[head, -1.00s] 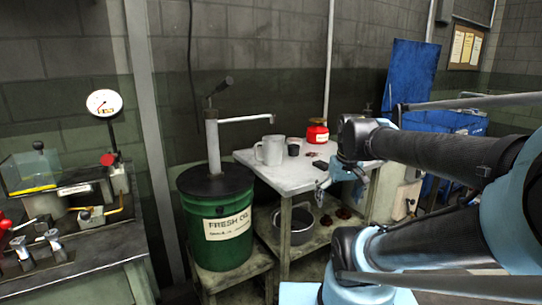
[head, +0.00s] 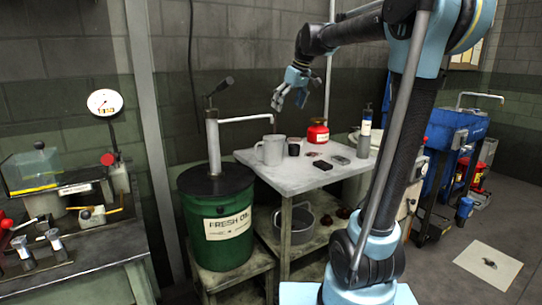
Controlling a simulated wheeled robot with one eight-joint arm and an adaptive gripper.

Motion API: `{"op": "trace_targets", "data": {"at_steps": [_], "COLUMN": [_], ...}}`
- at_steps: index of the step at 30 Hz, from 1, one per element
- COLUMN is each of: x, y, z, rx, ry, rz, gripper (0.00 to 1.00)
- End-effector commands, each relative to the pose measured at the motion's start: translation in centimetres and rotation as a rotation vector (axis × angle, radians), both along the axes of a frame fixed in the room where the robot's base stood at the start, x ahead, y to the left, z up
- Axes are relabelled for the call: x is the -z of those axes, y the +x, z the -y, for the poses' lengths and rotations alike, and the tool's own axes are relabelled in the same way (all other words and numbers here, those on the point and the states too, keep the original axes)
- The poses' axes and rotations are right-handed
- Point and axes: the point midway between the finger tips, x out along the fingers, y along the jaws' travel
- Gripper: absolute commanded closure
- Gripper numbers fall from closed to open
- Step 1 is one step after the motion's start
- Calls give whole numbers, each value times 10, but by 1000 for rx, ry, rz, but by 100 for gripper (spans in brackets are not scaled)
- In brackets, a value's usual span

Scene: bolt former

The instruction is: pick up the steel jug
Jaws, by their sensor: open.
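The steel jug (head: 271,150) is a light grey, upright vessel with a handle on its left side. It stands near the back left of the light-topped table (head: 290,180). My gripper (head: 289,104) is open and empty. It hangs above and slightly to the right of the jug in the picture, with its fingers pointing down. It is apart from the jug.
A dark cup (head: 294,148) stands close to the jug's right. A red can (head: 318,132), a dark block (head: 323,165) and a spray bottle (head: 365,132) are further right. The green oil drum (head: 222,225) with its pump spout (head: 245,119) is at left.

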Motion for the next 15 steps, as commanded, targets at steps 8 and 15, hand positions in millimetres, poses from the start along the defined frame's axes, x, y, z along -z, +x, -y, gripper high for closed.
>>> {"op": "trace_targets", "data": {"at_steps": [8,15], "x": [6,45], "y": [17,28], "z": [-15,-25], "rx": [-29,-28], "ry": [3,3], "rz": [10,8], "gripper": [7,7]}}
